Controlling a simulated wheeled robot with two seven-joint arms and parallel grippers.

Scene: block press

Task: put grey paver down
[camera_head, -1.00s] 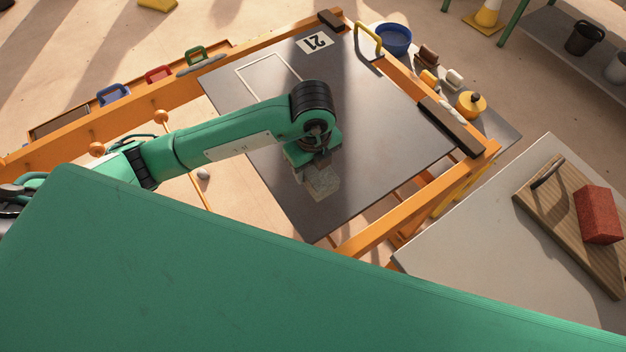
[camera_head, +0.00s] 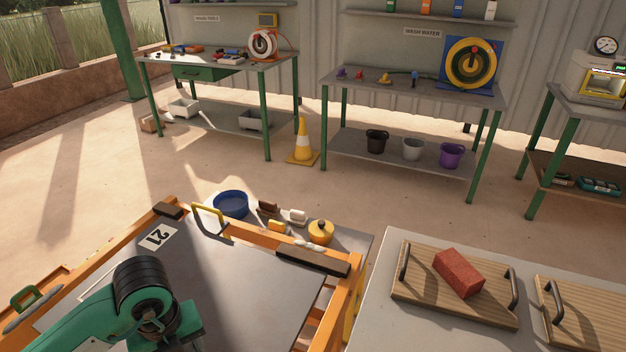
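My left arm comes in at the lower left, over the dark metal plate (camera_head: 245,275) marked 21 in the orange frame. My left gripper (camera_head: 185,335) is only partly in view at the bottom edge. Its fingertips are hidden or cut off, so I cannot see whether it is open or shut. The grey paver does not show now; it is hidden by the gripper or below the picture. My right gripper is not in view.
A red brick (camera_head: 459,273) lies on a wooden board (camera_head: 415,290) with black handles, on a grey table (camera_head: 385,325) at the right. A blue bowl (camera_head: 231,204) and a yellow-orange pot (camera_head: 320,232) stand beyond the frame. Benches line the back wall.

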